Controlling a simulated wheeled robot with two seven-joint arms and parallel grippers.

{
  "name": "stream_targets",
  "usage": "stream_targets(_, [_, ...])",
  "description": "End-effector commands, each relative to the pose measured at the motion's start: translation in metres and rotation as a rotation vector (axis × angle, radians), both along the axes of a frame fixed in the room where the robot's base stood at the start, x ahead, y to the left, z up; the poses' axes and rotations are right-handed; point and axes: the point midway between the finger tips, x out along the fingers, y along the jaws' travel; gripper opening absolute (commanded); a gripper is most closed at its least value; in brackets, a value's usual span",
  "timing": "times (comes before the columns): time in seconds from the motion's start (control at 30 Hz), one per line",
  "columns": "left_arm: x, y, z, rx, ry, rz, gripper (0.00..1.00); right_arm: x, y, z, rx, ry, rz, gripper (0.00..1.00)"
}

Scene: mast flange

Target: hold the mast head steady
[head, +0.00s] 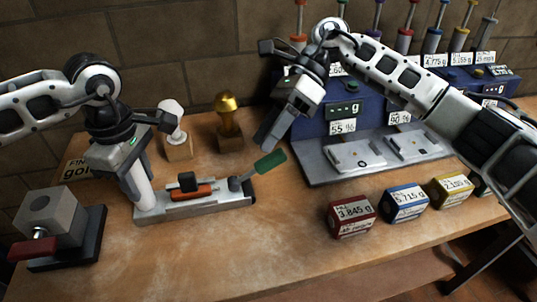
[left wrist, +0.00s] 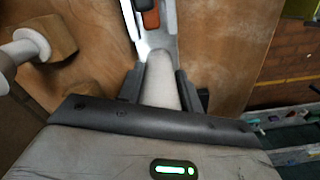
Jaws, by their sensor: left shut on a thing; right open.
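A grey metal fixture (head: 220,204) lies on the wooden bench, with an orange bar (head: 192,192) and a black knob on it. A pale upright cylinder (head: 141,193), seemingly the mast head, stands at its left end. My left gripper (head: 137,176) is shut around this cylinder; in the left wrist view the cylinder (left wrist: 161,82) sits between both fingers. A green handle (head: 270,161) slants up from the fixture's right end. The cylinder's top is hidden by my left gripper.
A grey block with a red handle (head: 50,222) stands at the left. A blue weighing station (head: 350,125) is at the back right. Red, blue and yellow labelled boxes (head: 352,217) line the right front. The front middle is clear.

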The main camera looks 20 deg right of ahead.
Motion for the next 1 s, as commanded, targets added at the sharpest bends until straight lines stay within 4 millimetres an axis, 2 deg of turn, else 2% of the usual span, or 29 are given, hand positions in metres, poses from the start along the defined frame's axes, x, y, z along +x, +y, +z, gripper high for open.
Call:
stream_targets(0.1, [0.000,0.000,0.001,-0.002,-0.001,0.001,0.00,0.006,-0.025,-0.017,0.312,-0.044,-0.010,0.44])
stream_targets(0.23, [0.000,0.000,0.001,-0.002,-0.001,0.001,0.00,0.013,-0.062,-0.030,0.581,-0.173,-0.079,0.44])
stream_targets(0.4, [0.000,0.000,0.001,-0.002,-0.001,0.001,0.00,0.011,-0.104,-0.054,0.753,-0.335,-0.171,0.44])
stream_targets(0.53, [0.000,0.000,0.001,-0.002,-0.001,0.001,0.00,0.009,-0.121,-0.063,0.801,-0.411,-0.209,0.44])
stream_targets(0.63, [0.000,0.000,0.001,-0.002,-0.001,0.000,0.00,0.008,-0.121,-0.065,0.813,-0.435,-0.218,0.44])
stream_targets(0.73, [0.000,0.000,0.001,-0.002,-0.001,0.000,0.00,0.008,-0.110,-0.065,0.816,-0.439,-0.216,0.44])
stream_targets(1.0, [0.000,0.000,0.001,-0.002,-0.002,0.000,0.00,0.008,-0.055,-0.066,0.815,-0.435,-0.214,0.44])
